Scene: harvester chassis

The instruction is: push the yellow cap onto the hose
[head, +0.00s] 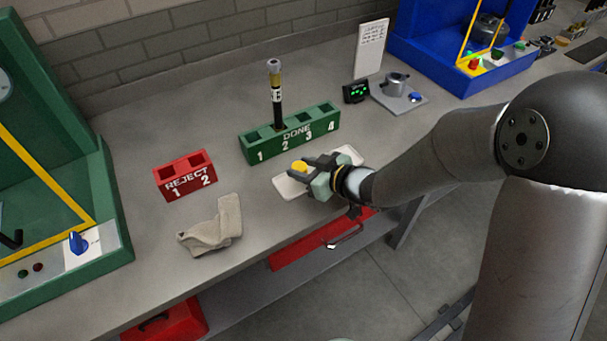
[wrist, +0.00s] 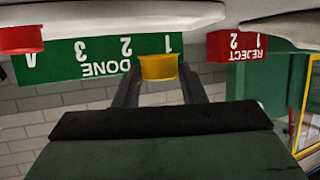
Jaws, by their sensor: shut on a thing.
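The yellow cap (head: 299,167) is between the fingertips of my gripper (head: 305,169), which is shut on it. The cap also shows in the wrist view (wrist: 158,68), held between the two dark fingers. It is above or near the pale tray (head: 287,188); the exact gap cannot be told. The black hose (head: 277,108) stands upright in slot 2 of the green DONE rack (head: 290,143), behind the gripper. Its top has a metallic end with a yellowish band. The hose is not visible in the wrist view.
A red REJECT rack (head: 185,179) and a crumpled cloth (head: 213,228) lie to the left. A red cap-like piece (wrist: 20,39) is at the wrist view's left edge. A small black display (head: 356,92) stands right of the DONE rack. The bench between the racks is clear.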

